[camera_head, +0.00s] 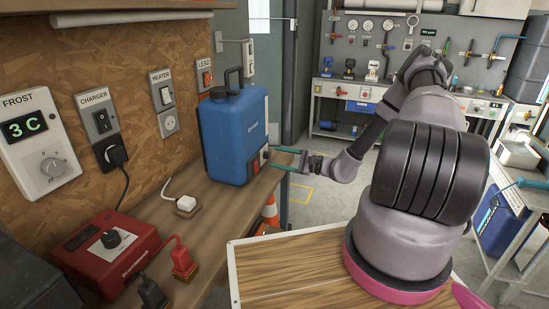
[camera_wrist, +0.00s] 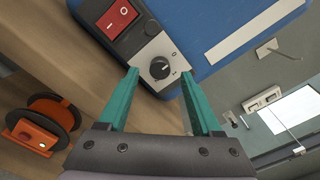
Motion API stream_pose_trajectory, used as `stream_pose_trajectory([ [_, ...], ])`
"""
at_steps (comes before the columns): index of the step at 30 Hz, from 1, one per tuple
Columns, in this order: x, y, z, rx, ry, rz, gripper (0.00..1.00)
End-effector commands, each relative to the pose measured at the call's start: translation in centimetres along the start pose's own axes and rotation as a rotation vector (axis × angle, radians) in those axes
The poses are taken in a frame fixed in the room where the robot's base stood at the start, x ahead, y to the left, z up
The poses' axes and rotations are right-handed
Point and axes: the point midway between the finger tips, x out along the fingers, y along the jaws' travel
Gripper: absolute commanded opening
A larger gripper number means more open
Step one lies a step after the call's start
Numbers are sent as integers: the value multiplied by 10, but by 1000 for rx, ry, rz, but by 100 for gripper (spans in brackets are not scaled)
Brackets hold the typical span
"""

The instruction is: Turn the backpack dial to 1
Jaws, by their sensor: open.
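The blue backpack unit (camera_head: 232,132) stands upright on the wooden bench, with a black cap and handle on top. Its dial (camera_wrist: 160,68) is a dark round knob with a light pointer line on a pale plate, and it shows clearly in the wrist view. A red rocker switch (camera_wrist: 118,18) sits beside the dial on the same dark panel. My gripper (camera_wrist: 162,105) is open, its two teal fingers apart with the dial beyond and between their tips. In the head view my gripper (camera_head: 281,160) is close to the panel side of the unit. I cannot tell whether the fingers touch it.
A white plug (camera_head: 186,204) on a cord and a red charger box (camera_head: 108,252) lie on the bench left of the unit. Switches and a frost thermostat (camera_head: 40,143) are on the wooden wall. An orange cable reel (camera_wrist: 40,125) shows in the wrist view.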

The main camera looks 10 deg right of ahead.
Motion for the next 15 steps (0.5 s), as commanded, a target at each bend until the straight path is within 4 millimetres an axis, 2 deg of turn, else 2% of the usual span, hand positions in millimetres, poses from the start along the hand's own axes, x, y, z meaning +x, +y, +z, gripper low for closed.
stream_pose_trajectory([
  [3, 14, 0, 0, -1, -1, 1, 66],
  [6, 19, 0, 0, 0, 0, 1, 66],
  [15, 21, 0, 0, 0, 0, 1, 66],
])
